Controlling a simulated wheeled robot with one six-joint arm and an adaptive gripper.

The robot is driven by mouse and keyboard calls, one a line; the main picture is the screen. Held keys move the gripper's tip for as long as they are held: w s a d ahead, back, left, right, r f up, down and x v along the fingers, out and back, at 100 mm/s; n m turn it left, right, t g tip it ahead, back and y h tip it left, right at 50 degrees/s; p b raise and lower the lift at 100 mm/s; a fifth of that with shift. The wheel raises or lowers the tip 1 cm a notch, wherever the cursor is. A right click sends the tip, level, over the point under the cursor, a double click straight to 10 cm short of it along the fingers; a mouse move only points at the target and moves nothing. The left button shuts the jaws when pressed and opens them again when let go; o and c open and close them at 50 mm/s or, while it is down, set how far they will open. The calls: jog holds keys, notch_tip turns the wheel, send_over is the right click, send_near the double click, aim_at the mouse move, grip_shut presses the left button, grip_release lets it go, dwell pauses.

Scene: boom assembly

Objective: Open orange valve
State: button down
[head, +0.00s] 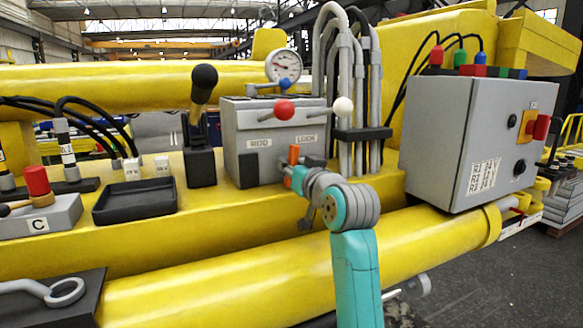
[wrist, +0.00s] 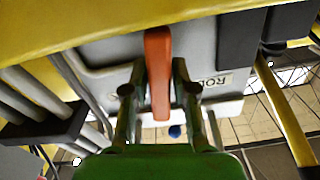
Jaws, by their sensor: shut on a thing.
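The orange valve (head: 293,153) is a small upright handle low on the front of the grey control box (head: 243,152), between the ROD and LOCK labels. In the wrist view the orange valve (wrist: 158,65) is a long bar between the two fingers. My gripper (head: 291,172) is at the valve in the head view, with the arm reaching up from below. In the wrist view my gripper (wrist: 158,92) is shut on the valve, one finger along each side. The valve's base is partly hidden by the gripper in the head view.
Levers with a red knob (head: 284,109) and a white knob (head: 343,106) stick out above the valve. Grey pipes (head: 345,90) rise close on the right. A grey electrical box (head: 470,140) stands farther right. A black tray (head: 135,201) lies left on the yellow boom (head: 230,215).

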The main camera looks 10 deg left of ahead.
jog(key=shift+f+n, duration=0.1)
jog(key=shift+n, duration=0.8)
jog(key=c, duration=1)
grip_release()
jog(key=shift+c, duration=0.2)
jog(key=v, duration=1.2)
